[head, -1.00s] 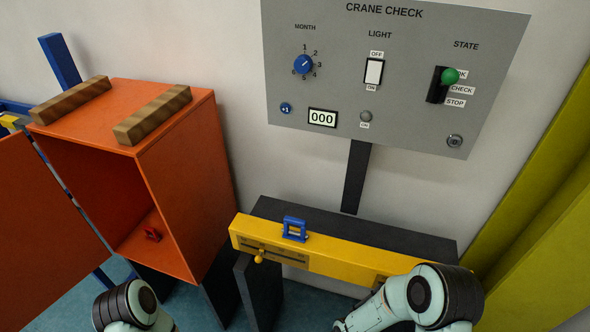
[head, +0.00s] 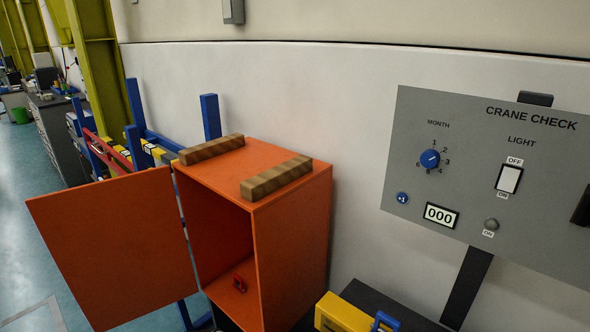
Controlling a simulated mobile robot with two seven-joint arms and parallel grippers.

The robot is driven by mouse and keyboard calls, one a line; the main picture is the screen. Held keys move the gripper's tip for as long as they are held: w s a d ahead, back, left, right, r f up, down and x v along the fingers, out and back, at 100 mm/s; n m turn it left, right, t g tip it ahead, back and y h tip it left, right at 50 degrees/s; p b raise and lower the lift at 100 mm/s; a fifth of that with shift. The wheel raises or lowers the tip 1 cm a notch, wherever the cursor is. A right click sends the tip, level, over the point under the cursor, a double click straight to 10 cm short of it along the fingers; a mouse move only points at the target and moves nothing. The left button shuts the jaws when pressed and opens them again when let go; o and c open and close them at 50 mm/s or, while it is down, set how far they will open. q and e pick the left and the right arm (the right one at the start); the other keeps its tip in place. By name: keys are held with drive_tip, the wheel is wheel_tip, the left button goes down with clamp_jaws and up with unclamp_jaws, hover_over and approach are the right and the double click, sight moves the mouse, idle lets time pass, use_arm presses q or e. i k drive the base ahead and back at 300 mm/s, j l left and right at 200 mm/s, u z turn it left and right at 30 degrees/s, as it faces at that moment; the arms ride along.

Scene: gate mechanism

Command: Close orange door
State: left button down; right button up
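The orange door (head: 115,248) stands wide open in the head view, swung out to the left of the orange cabinet (head: 293,242). It hangs on the cabinet's left front edge. The cabinet's open front shows its inside, with a small red object (head: 239,284) on its floor. Neither of my grippers is in view.
Two wooden blocks (head: 276,177) lie on top of the cabinet. A grey crane check panel (head: 480,180) is on the right, above a yellow box (head: 342,314) with a blue handle (head: 385,321). Blue posts (head: 211,118) stand behind the cabinet. Open floor (head: 28,240) lies at left.

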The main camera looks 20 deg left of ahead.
sight(119, 245)
drive_tip(key=k+j, duration=0.1)
drive_tip(key=j, duration=0.35)
drive_tip(key=k+j, duration=0.1)
drive_tip(key=j, duration=0.4)
drive_tip(key=j+z, duration=0.15)
drive_tip(key=j, duration=0.25)
drive_tip(key=k+j+z, duration=0.1)
drive_tip(key=j, duration=0.35)
drive_tip(key=k+j+z, duration=0.15)
drive_tip(key=j, duration=0.25)
drive_tip(key=j+z, duration=0.15)
drive_tip(key=j, duration=0.25)
drive_tip(key=k+j+z, duration=0.1)
drive_tip(key=j, duration=0.3)
drive_tip(key=k+j+z, duration=0.3)
drive_tip(key=j, duration=0.4)
drive_tip(key=k+j+z, duration=0.15)
drive_tip(key=k+j, duration=0.15)
drive_tip(key=j+z, duration=0.15)
drive_tip(key=j, duration=0.35)
drive_tip(key=k+j+z, duration=0.1)
drive_tip(key=j, duration=0.4)
drive_tip(key=i+j+z, duration=0.1)
drive_tip(key=j, duration=0.45)
drive_tip(key=j+z, duration=0.15)
drive_tip(key=j, duration=0.4)
drive_tip(key=k+j, duration=0.1)
drive_tip(key=j, duration=0.15)
drive_tip(key=k+j, duration=0.15)
drive_tip(key=j, duration=0.1)
